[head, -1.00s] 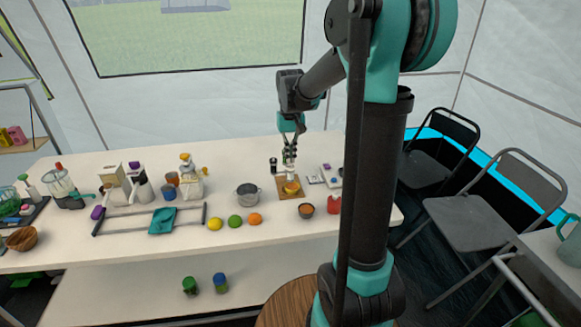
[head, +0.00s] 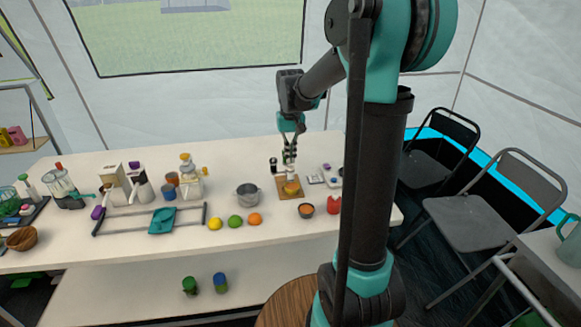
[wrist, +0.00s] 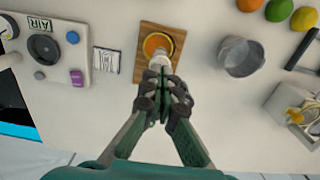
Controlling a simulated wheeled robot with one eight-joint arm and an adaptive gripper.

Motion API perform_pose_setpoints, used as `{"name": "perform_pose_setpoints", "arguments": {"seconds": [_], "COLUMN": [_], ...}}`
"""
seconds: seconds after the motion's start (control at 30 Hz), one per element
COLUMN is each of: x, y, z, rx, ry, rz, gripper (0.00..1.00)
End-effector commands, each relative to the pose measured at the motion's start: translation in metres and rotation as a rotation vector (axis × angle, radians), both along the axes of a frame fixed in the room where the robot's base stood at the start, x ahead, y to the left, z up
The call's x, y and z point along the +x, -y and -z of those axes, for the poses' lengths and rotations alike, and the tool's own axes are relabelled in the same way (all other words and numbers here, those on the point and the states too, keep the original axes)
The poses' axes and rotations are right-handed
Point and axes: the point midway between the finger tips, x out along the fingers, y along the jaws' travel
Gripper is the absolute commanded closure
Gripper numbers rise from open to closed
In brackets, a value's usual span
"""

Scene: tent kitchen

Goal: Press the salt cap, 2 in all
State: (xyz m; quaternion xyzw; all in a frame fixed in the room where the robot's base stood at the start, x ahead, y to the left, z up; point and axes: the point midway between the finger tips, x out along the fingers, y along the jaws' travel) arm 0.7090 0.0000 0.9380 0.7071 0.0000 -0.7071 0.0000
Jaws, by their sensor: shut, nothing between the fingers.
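A small white shaker, which I take to be the salt (head: 289,171), stands by the back edge of the wooden board (head: 283,193). In the wrist view its white top (wrist: 160,59) shows just beyond my fingertips. My gripper (head: 289,161) points down over it with its fingers together and nothing held. In the wrist view, my gripper (wrist: 163,78) covers part of the shaker. I cannot tell whether the fingertips touch the cap.
An orange-yellow item (head: 292,188) sits on the board. A grey panel (wrist: 55,50) lies on the other side.

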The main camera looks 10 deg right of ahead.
Motion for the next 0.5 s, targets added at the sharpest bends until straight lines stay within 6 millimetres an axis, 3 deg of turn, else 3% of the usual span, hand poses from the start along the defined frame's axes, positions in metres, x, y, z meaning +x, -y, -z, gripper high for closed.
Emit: {"name": "perform_pose_setpoints", "arguments": {"seconds": [0.5], "x": [0.000], "y": [0.000], "z": [0.011], "rx": [0.000], "ry": [0.000], "rz": [0.000], "gripper": [1.00]}}
